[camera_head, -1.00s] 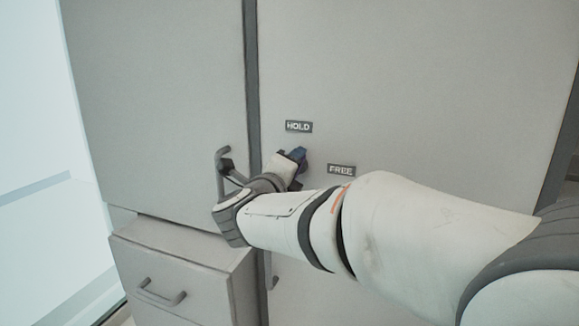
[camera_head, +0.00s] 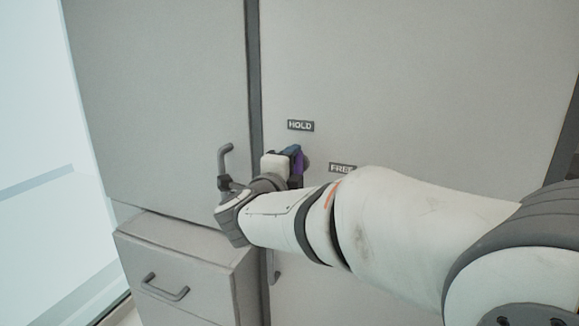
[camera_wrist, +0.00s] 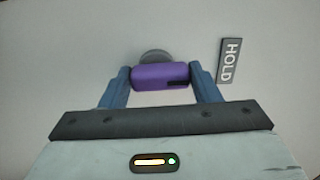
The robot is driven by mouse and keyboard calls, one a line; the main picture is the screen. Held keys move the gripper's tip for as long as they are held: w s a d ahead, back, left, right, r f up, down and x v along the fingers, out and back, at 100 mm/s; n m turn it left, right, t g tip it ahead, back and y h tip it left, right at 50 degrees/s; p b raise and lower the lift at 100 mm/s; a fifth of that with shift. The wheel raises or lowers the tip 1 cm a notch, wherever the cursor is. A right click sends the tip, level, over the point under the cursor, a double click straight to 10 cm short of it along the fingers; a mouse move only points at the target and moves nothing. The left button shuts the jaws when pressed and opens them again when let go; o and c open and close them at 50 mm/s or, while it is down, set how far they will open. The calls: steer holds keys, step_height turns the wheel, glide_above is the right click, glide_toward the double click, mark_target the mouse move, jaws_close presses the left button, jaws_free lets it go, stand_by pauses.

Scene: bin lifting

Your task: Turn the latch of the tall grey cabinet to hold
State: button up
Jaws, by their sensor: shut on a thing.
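The tall grey cabinet (camera_head: 420,70) fills the middle and right of the head view. Its latch is a small purple bar (camera_wrist: 160,75) on a round grey base (camera_wrist: 155,56). In the wrist view the bar lies crosswise between the two blue fingers of my gripper (camera_wrist: 162,88), one at each end. A dark mark shows at its right end. In the head view the latch (camera_head: 299,164) is partly hidden by my gripper (camera_head: 292,155). The HOLD label (camera_head: 300,125) is just above it and shows sideways in the wrist view (camera_wrist: 229,61). The FREE label (camera_head: 341,168) is to the right, partly covered by my arm.
A grey cabinet door (camera_head: 160,100) with a bar handle (camera_head: 222,165) stands close to the left of my wrist. Below it, a drawer unit (camera_head: 195,262) with a handle (camera_head: 165,288) juts out. Another handle (camera_head: 273,267) shows below my arm.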

steer(key=o, duration=1)
steer(key=shift+a, duration=0.1)
steer(key=b+v, duration=0.1)
steer(key=v, duration=0.6)
steer(key=shift+s+a, duration=0.1)
steer(key=shift+s, duration=0.25)
